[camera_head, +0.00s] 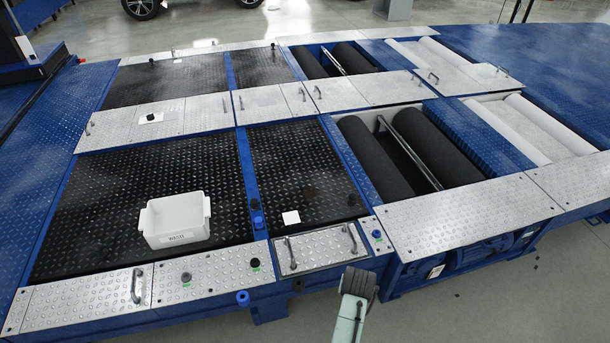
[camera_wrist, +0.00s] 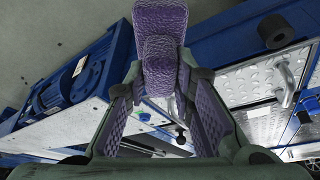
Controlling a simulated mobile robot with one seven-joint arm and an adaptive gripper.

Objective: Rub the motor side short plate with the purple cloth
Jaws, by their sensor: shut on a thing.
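My gripper (camera_head: 358,282) is at the front edge of the tester, just right of and in front of the short silver plate (camera_head: 320,252) with two handles. In the wrist view, my gripper (camera_wrist: 160,85) is shut on the purple cloth (camera_wrist: 160,22), a thick textured piece that sticks out past the fingertips. The short plate (camera_wrist: 252,82) shows at the right of that view, with one grey handle on it. The cloth appears apart from the plate; whether it touches anything is hard to tell. In the head view the cloth is too dark to make out clearly.
Blue motors (camera_head: 485,254) sit below the long silver plate (camera_head: 468,214), right of my gripper. A white bin (camera_head: 177,220) marked WASTE and a white square (camera_head: 291,217) lie on the black plates. Blue and black knobs stand along the front edge. The floor in front is open.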

